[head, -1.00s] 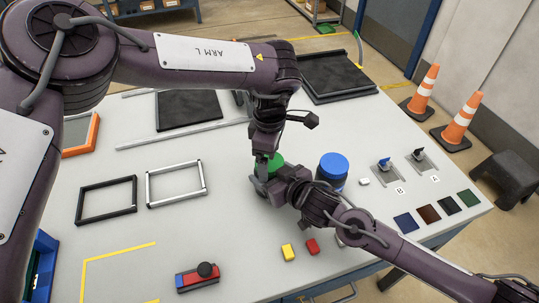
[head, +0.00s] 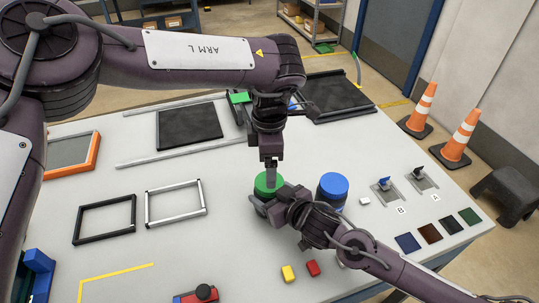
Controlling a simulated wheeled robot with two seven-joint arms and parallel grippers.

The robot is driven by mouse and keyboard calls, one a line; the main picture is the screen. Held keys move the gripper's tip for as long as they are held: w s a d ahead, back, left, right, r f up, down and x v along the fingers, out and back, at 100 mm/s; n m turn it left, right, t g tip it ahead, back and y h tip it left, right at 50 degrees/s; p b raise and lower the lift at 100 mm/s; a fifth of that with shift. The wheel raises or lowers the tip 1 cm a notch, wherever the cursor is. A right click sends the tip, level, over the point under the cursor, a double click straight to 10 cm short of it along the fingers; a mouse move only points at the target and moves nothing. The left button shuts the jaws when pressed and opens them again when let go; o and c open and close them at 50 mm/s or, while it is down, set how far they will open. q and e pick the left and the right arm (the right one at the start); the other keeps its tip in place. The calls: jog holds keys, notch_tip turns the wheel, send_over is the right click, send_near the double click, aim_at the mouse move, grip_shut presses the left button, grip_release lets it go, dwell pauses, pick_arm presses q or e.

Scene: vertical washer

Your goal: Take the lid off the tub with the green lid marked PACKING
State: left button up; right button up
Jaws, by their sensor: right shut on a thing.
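The tub with the green lid (head: 267,184) stands near the middle of the table, its lid on top. No PACKING marking can be read on it. My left gripper (head: 270,174) points straight down over the lid, its fingertips at or just above it; whether they touch it or are closed on anything I cannot tell. My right gripper (head: 268,205) comes in from the lower right and is shut on the tub's side below the lid, hiding much of the tub's body.
A blue-lidded tub (head: 333,187) stands close on the right. Black (head: 105,219) and white (head: 176,204) frames lie left. Levers (head: 385,190) and colour swatches (head: 438,231) are at right.

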aim_at(269, 196)
pick_arm(q)
jog(key=n, duration=0.4)
jog(key=shift+r+n, duration=0.3)
jog(key=shift+r, duration=0.1)
jog(key=n, duration=0.4)
jog(key=shift+r, duration=0.4)
jog(key=n, duration=0.3)
jog(key=r+n, duration=0.1)
jog(key=n, duration=0.3)
jog(key=shift+f+n, duration=0.4)
notch_tip(269, 196, down, 7)
jog(key=shift+f, duration=0.1)
